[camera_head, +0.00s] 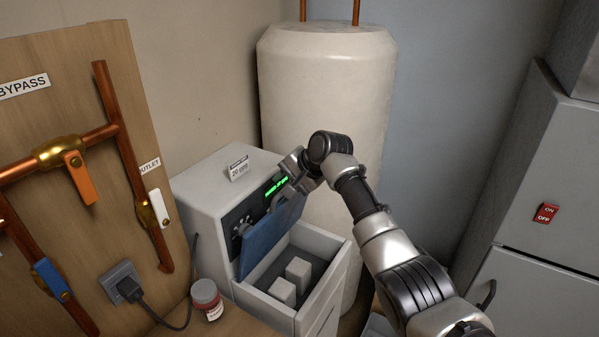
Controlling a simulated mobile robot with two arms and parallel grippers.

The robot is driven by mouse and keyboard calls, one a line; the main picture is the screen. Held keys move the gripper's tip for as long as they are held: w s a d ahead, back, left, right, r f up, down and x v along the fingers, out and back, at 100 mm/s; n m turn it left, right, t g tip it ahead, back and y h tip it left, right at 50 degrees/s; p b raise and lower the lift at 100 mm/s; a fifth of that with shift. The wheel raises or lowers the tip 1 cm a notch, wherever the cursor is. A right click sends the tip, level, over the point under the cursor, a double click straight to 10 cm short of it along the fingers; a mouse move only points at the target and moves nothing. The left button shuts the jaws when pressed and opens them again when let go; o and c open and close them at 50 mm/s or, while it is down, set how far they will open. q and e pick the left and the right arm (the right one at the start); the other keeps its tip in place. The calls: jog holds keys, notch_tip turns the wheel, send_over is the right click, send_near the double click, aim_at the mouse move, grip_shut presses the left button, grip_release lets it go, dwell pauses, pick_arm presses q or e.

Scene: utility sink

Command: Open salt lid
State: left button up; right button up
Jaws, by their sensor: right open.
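The water softener (205,193) is a white cabinet with a green display and a salt bin at its front. The blue salt lid (268,240) stands raised and steeply tilted at the back of the bin. White salt blocks (298,270) show inside the open bin. My right gripper (287,192) is at the lid's upper edge, in front of the display. Its fingertips are small and partly hidden, so I cannot tell whether they touch the lid. My left gripper is not in view.
A wooden board with copper pipes (110,95) and coloured valve handles stands at the left. A red-labelled jar (206,297) stands beside the bin. A large white tank (325,85) is behind my right arm. A grey cabinet (545,260) with a red switch is at the right.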

jog(key=b+v, duration=0.1)
jog(key=v, duration=0.5)
jog(key=shift+a+r, duration=0.1)
